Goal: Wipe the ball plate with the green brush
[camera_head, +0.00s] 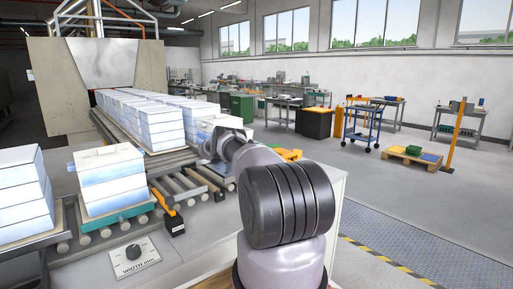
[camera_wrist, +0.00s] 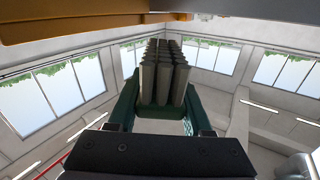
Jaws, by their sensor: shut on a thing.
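The green brush (camera_wrist: 128,103) shows in the wrist view, with dense grey bristles (camera_wrist: 165,75) pointing away from the camera. My gripper (camera_wrist: 156,126) is shut on the brush's dark green body. An orange and dark band (camera_wrist: 95,28) crosses the top of the wrist view; I cannot tell what it belongs to. In the head view my arm covers the middle, and the gripper and brush are not clearly seen. I cannot make out the ball plate for certain in either view.
Stacks of white blocks (camera_head: 112,178) stand on the roller conveyor (camera_head: 190,186) at left, leading to the furnace (camera_head: 100,65). An orange-handled black device (camera_head: 174,222) and a width dial (camera_head: 133,257) are near. Open floor (camera_head: 400,200) lies right, with a blue cart (camera_head: 366,125) and pallet (camera_head: 413,156).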

